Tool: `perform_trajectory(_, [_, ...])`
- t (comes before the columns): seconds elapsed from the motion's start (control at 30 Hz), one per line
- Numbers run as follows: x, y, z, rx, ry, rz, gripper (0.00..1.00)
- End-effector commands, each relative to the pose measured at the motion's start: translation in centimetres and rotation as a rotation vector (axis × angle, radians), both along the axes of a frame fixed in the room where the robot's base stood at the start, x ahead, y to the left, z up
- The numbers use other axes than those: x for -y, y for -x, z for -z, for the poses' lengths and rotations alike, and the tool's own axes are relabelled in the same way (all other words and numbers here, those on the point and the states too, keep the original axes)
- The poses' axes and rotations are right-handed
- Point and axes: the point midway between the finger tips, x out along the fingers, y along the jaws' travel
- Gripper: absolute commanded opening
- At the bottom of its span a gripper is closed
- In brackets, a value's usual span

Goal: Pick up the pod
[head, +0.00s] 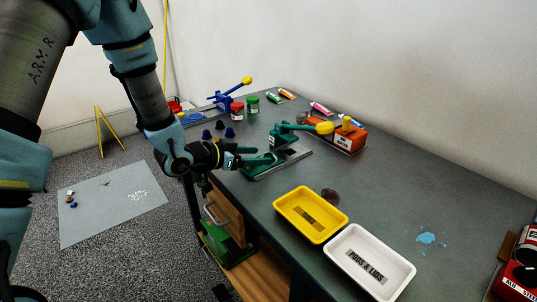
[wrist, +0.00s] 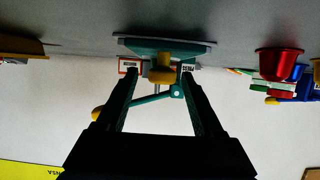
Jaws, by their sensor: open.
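Several small dark purple and blue pods (head: 207,134) stand on the table behind my gripper in the head view. I cannot tell which one the task means. My gripper (head: 258,156) is open over the table's left side, close to the green press on its metal plate. In the wrist view, which is upside down, my gripper (wrist: 160,76) has its fingers apart, with nothing held between them. A green base with a yellow part (wrist: 161,75) shows beyond the fingertips. A red cup-shaped thing (wrist: 279,64) stands off to the right there, clear of the fingers.
A yellow tray (head: 281,207) and a white tray (head: 333,252) lie at the table's front edge. A dark brown round thing (head: 331,197) sits behind the yellow tray. The green press (head: 284,137), an orange machine (head: 346,138) and jars (head: 237,110) stand farther back. The table's right middle is mostly clear.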

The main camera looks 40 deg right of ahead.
Motion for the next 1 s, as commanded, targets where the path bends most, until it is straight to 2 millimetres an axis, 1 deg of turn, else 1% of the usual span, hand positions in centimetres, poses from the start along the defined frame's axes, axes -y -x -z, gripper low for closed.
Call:
perform_trajectory(0.03, [0.8,0.2,-0.1,-0.001,-0.001,0.004,0.69])
perform_trajectory(0.1, [1.7,0.2,0.4,-0.001,-0.001,0.002,0.69])
perform_trajectory(0.2, [2.5,0.2,0.9,0.0,-0.001,0.001,0.69])
perform_trajectory(0.47, [2.7,0.1,1.1,0.0,-0.001,-0.001,0.69])
perform_trajectory(0.57, [2.7,0.1,1.1,0.0,-0.001,-0.001,0.6])
perform_trajectory(1.0, [2.7,0.1,1.1,0.0,-0.001,-0.001,0.1])
